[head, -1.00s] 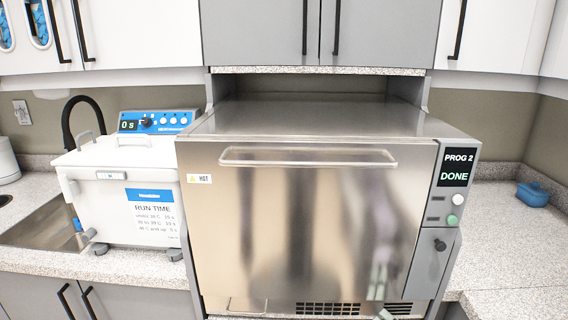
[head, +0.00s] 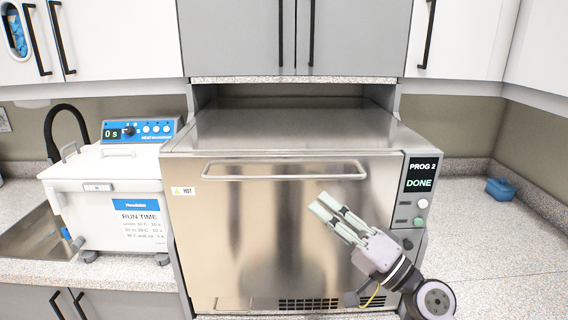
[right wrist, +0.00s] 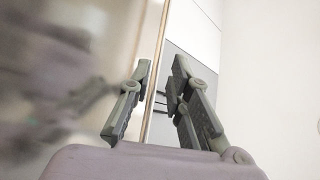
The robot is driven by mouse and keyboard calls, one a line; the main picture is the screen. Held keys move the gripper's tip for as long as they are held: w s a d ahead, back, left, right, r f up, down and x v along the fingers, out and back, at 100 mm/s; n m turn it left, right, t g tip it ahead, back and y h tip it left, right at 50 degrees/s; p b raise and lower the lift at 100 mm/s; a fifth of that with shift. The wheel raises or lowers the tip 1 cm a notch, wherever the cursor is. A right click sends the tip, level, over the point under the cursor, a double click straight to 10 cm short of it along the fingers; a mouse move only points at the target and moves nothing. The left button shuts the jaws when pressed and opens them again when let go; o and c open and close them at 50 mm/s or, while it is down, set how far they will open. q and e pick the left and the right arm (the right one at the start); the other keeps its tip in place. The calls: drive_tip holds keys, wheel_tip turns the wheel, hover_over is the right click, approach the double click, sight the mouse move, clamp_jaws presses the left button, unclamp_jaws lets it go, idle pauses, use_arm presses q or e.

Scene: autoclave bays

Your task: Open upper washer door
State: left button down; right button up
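The washer's wide stainless door (head: 270,245) is shut in the middle of the head view. Its long horizontal bar handle (head: 285,177) runs near the door's top edge. My right gripper (head: 319,203) is in front of the door, right of centre, fingers pointing up and left, a little below the handle in the picture. In the right wrist view its two fingers (right wrist: 158,75) stand apart with a gap. A thin bright edge passes behind or between them; I cannot tell whether it is the handle. Nothing is visibly held. My left gripper is not in view.
A control panel (head: 418,185) reading PROG 2 DONE is right of the door. A white bath unit (head: 105,215) stands on the left counter beside a sink (head: 40,235). Grey cabinets (head: 230,38) hang above. The right counter (head: 480,235) is mostly clear, with a small blue item (head: 501,190).

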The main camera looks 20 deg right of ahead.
sight(285, 178)
drive_tip(key=p+x, duration=0.4)
drive_tip(key=x, duration=0.6)
drive_tip(key=shift+w+a+r+p, duration=0.1)
drive_tip(key=shift+p, duration=0.25)
clamp_jaws()
